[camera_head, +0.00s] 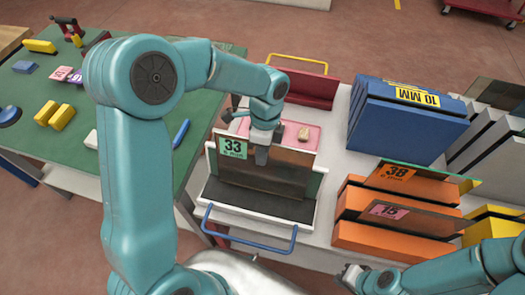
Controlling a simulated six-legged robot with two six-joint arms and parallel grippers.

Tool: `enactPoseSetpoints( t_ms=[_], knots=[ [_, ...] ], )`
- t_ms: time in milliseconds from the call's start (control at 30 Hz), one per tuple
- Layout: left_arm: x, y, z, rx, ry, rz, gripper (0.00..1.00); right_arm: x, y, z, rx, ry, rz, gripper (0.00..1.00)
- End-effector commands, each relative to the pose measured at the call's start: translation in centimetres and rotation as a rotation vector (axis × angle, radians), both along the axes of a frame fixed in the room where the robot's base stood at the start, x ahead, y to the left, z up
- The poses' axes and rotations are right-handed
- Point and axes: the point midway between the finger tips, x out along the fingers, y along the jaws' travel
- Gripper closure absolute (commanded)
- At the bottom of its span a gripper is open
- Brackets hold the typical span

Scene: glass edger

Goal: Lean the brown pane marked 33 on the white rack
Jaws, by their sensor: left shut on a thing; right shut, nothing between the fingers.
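The brown pane marked 33 (287,174) stands near upright at the white rack (211,214), with a green label at its upper left. The rack has a white frame, a dark grey base and a blue handle at the front. The pane's lower edge is close to the dark base; I cannot tell whether it touches. My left gripper (262,155) is shut on the pane's top edge, pointing down, and hides a little of it. My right gripper (352,279) is shut and empty at the bottom, apart from the rack.
Right of the rack are an orange rack (360,236) with panes marked 38 (425,181) and 15 (415,218), and a blue rack (405,132) labelled 10 MM. A pink tray (312,137) and red rack (312,90) stand behind. A green table (60,110) with small blocks is left.

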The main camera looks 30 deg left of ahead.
Motion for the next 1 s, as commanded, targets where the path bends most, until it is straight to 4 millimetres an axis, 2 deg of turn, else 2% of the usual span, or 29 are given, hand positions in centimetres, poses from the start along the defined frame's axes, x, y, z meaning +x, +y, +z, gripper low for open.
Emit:
enactPoseSetpoints(
  t_ms=[767,800,867,1000],
  knots=[
    [0.03,-0.01,-0.38,-0.001,-0.001,0.000,1.00,0.00,0.00,-0.30,0.000,0.000,0.000,1.00],
    [0.04,-0.01,-0.31,-0.001,-0.001,0.000,0.76,0.01,0.00,-0.23,0.000,0.000,0.000,1.00],
    [0.04,0.00,-0.31,-0.001,-0.001,0.000,0.59,0.01,0.00,-0.23,0.000,0.000,0.000,1.00],
    [0.02,-0.01,-0.34,-0.001,-0.001,0.000,0.59,0.00,0.00,-0.24,0.000,0.000,0.000,1.00]
  ],
)
